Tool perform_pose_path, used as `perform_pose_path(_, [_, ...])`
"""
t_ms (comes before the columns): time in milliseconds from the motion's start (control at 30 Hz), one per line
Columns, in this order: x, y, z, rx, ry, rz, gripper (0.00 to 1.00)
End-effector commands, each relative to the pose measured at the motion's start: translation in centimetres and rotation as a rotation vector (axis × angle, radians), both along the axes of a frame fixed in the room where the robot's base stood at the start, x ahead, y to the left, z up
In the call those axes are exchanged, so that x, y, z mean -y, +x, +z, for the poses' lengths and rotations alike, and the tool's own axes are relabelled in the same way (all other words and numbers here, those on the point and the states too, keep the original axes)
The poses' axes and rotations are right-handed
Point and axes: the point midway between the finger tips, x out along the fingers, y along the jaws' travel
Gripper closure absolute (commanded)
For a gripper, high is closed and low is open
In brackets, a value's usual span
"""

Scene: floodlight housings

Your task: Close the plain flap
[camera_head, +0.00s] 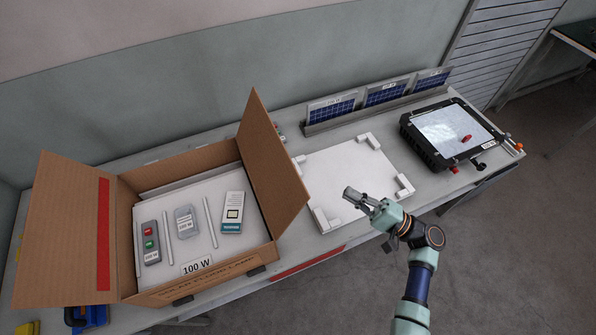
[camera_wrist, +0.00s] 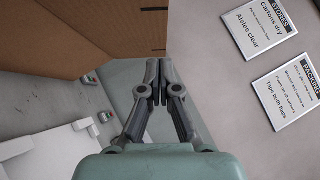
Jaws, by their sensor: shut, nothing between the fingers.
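A cardboard box (camera_head: 205,283) stands open on the left part of the bench. Its plain flap (camera_head: 270,165) is on the right side, raised and leaning outward, with no stripe on it. The other flap (camera_head: 65,235), on the left, carries a red stripe and is also open. My gripper (camera_head: 350,192) is right of the plain flap and apart from it, above the white board. In the wrist view my gripper (camera_wrist: 160,88) is shut and empty. A brown cardboard panel, seemingly the plain flap (camera_wrist: 95,35), fills the upper left there.
Inside the box are a switch unit (camera_head: 150,243), a grey part (camera_head: 186,222) and a white carton (camera_head: 232,212). A white board (camera_head: 345,170) with corner blocks lies right of the box. A black floodlight housing (camera_head: 445,135) and solar panels (camera_head: 385,93) are beyond. Printed signs (camera_wrist: 258,27) show in the wrist view.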

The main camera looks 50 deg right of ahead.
Motion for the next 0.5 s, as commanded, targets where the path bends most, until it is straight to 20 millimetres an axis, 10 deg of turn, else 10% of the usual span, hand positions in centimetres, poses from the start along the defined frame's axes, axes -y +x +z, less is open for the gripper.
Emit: perform_pose_path(500, [-3.3,8.8,3.2,-0.001,-0.004,0.006,1.00])
